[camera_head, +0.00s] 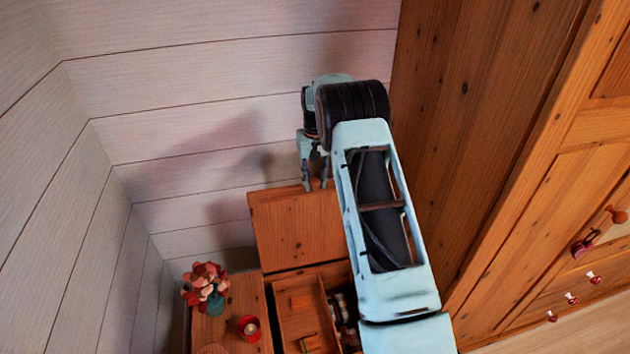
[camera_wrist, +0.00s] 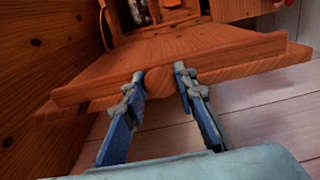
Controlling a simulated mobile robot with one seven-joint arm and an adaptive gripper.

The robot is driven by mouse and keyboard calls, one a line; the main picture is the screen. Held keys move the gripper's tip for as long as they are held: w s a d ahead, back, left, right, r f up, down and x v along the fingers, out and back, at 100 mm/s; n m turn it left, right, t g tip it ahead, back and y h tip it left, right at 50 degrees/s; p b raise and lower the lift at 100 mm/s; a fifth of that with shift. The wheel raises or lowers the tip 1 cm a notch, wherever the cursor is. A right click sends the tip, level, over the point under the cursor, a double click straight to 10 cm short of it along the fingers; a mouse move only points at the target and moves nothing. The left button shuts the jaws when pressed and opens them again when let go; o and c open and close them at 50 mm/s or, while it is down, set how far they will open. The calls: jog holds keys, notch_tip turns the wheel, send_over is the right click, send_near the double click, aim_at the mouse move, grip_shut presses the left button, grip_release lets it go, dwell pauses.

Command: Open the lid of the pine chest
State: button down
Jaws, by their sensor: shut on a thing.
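The pine chest (camera_head: 277,310) stands at the lower middle of the head view with its inside showing. Its lid (camera_head: 285,228) is raised at the back of the chest, near the plank wall. In the wrist view the lid (camera_wrist: 215,55) lies across the middle, with the chest's inside beyond it. My gripper (camera_head: 315,187) is at the lid's upper edge. In the wrist view its fingers (camera_wrist: 160,80) are closed around a round wooden knob (camera_wrist: 158,84) on that edge. My arm hides the right part of the lid and chest.
A small wooden stand (camera_head: 232,298) left of the chest holds a teal vase of red flowers (camera_head: 210,290) and a red candle cup (camera_head: 250,327). A tall wooden wardrobe (camera_head: 480,130) stands close on the right. Small items lie inside the chest.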

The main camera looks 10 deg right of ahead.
jog(key=c, duration=1.5)
grip_release()
jog(key=shift+f, duration=0.15)
jog(key=shift+c, duration=0.2)
notch_tip(320, 180, up, 12)
jog(key=shift+s, duration=0.2)
